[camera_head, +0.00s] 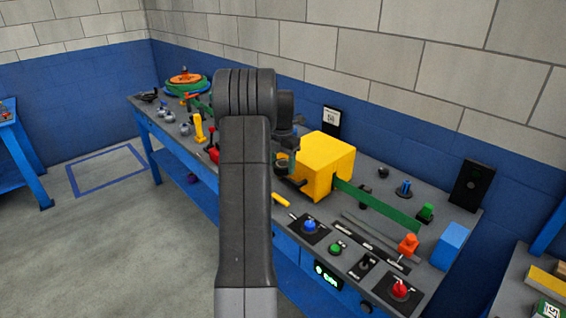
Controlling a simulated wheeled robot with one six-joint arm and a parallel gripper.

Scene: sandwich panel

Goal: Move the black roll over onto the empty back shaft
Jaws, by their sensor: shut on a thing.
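My gripper (287,165) is partly hidden behind my own arm, just left of the yellow box. It looks shut on a dark thing (296,182) low over the bench; this may be the black roll, but its outline is too small and covered to be sure. A blue-topped upright post (404,188) on a dark base stands at the back of the bench, right of the yellow box. A small black knob-like piece (383,172) sits behind the box. I cannot tell which post is the empty back shaft.
The yellow box (326,165) with a green strip (378,206) stands close right of my gripper. Front panels carry a blue knob (310,226), a red knob (400,289) and an orange switch (408,244). A blue block (450,246) is at the right end.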

